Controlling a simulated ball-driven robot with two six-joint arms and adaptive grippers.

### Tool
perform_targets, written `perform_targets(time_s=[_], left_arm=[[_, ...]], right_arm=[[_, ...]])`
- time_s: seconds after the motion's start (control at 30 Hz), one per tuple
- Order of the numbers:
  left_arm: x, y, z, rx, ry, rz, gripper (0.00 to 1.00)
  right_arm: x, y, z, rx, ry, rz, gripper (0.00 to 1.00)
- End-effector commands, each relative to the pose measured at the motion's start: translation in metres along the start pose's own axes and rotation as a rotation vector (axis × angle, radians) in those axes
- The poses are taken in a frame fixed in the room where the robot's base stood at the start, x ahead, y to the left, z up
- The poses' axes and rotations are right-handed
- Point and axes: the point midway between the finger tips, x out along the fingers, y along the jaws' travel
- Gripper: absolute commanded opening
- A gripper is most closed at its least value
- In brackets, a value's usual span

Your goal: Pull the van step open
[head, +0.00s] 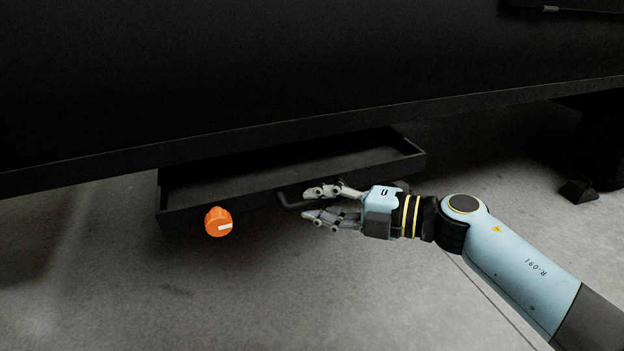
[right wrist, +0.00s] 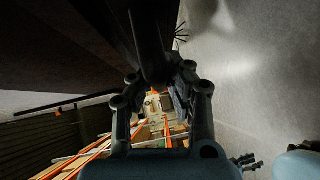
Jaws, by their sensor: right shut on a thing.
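The van step (head: 250,198) is a dark, shallow tray-like piece. It juts out from under the black chassis edge in the head view, with its inside partly showing. A dark bar handle (head: 288,201) sits at its front, right of the middle. My right gripper (head: 318,205) comes in from the right and is shut on the handle, and its fingers hide part of it. In the right wrist view a dark bar (right wrist: 150,45) runs between the fingers. My left gripper is in neither view.
An orange knob (head: 218,223) with a white mark is at the step's front left. The black van body (head: 280,70) overhangs the step. The grey floor (head: 200,300) in front is clear. A dark support (head: 600,140) stands at the far right.

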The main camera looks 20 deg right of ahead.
Motion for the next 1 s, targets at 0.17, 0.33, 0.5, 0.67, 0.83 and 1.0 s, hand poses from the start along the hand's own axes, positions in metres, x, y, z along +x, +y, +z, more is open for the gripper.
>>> perform_targets(time_s=[0.17, 0.33, 0.5, 0.67, 0.83, 1.0], left_arm=[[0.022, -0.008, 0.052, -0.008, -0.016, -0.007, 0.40], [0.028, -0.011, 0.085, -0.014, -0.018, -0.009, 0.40], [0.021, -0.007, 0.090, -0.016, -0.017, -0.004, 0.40], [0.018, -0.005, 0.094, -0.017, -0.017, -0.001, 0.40], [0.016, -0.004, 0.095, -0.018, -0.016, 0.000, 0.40], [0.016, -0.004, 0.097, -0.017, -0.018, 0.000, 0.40]], right_arm=[[-0.033, -0.002, -0.033, 0.003, 0.001, 0.002, 0.00], [-0.061, -0.011, -0.062, 0.002, 0.001, 0.003, 0.00], [-0.086, -0.019, -0.087, 0.002, 0.001, 0.004, 0.00], [-0.103, -0.025, -0.103, 0.001, 0.001, 0.005, 0.00], [-0.112, -0.028, -0.112, 0.000, 0.001, 0.007, 0.00], [-0.113, -0.028, -0.114, 0.000, 0.001, 0.008, 0.00]])
